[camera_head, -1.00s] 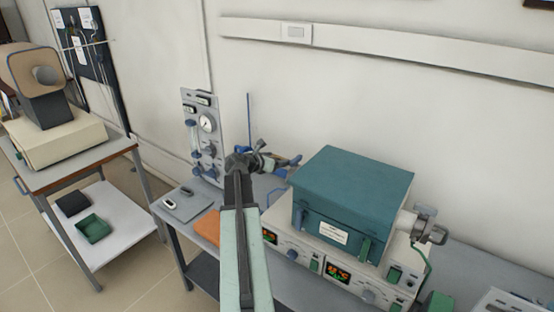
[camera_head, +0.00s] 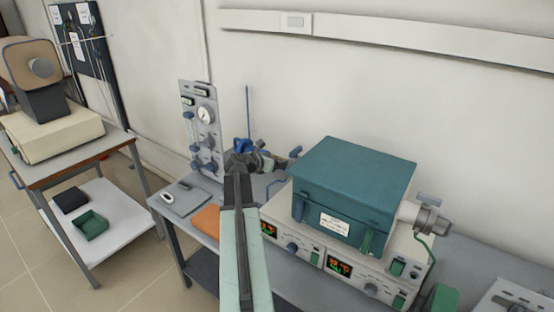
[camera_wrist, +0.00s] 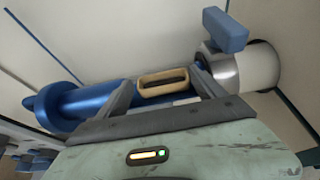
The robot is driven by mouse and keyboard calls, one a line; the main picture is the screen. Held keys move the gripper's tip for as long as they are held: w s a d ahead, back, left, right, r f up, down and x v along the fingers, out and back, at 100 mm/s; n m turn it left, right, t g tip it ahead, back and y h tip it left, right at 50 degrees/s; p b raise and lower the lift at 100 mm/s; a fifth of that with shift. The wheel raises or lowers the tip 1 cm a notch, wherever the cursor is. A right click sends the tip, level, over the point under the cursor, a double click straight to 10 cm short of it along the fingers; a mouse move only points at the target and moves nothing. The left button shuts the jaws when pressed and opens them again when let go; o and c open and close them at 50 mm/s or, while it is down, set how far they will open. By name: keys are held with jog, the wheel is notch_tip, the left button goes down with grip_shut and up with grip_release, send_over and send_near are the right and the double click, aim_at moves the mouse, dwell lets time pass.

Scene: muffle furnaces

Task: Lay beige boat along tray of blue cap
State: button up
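The beige boat (camera_wrist: 163,82) is a small oblong dish with a dark hollow. In the wrist view it sits between the fingertips of my gripper (camera_wrist: 164,86), which appear closed on its two ends. In the head view my gripper (camera_head: 246,161) is above the bench, left of the teal furnace, and the boat cannot be made out there. A large blue cap (camera_wrist: 82,105) with a flange lies left of the fingers in the wrist view. A pale strip (camera_wrist: 186,101) shows below the boat; I cannot tell whether it is the cap's tray.
A teal furnace (camera_head: 352,190) stands on a white control unit right of my arm. A gauge panel (camera_head: 203,130) stands behind left. A grey plate (camera_head: 187,200) with small pale items and an orange mat (camera_head: 207,221) lie on the bench. A metal tube end (camera_wrist: 228,66) is close on the right.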

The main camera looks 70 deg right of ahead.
jog(key=p+v, duration=0.3)
jog(key=v, duration=0.4)
jog(key=shift+a, duration=0.4)
jog(key=shift+w+r, duration=0.15)
jog(key=shift+w, duration=0.05)
